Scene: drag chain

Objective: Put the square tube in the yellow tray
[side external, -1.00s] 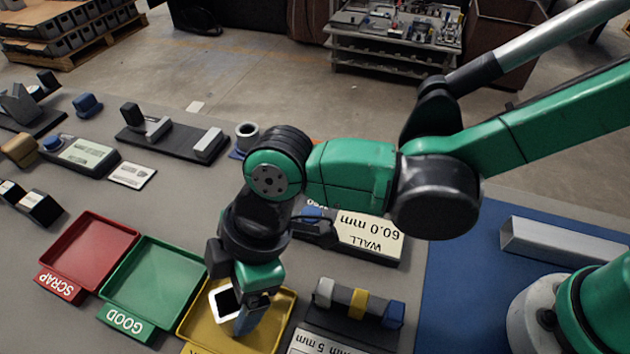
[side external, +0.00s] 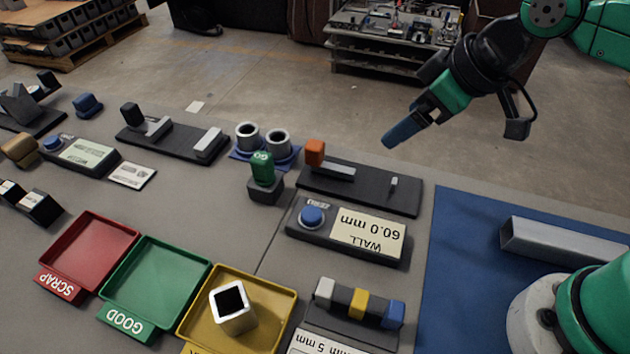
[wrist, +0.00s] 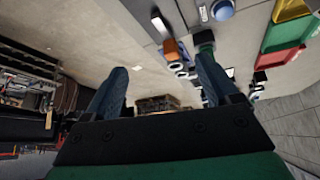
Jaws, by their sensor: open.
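The square tube (side external: 233,307), a short pale tube with a dark square opening facing up, stands inside the yellow tray (side external: 281,300). The tray is the rightmost of three trays, at the bottom of the side view. My gripper (side external: 392,140) is up at the upper right of the side view, far from the tube and tray. Its two blue fingers stand apart with nothing between them in the wrist view (wrist: 160,85).
A green tray (side external: 150,285) marked GOOD and a red tray (side external: 90,252) marked SCRAP stand to the left. A wall gauge (side external: 345,232) reads 60.0 mm. A long square bar (side external: 560,240) lies on the blue mat (side external: 455,290) at the right.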

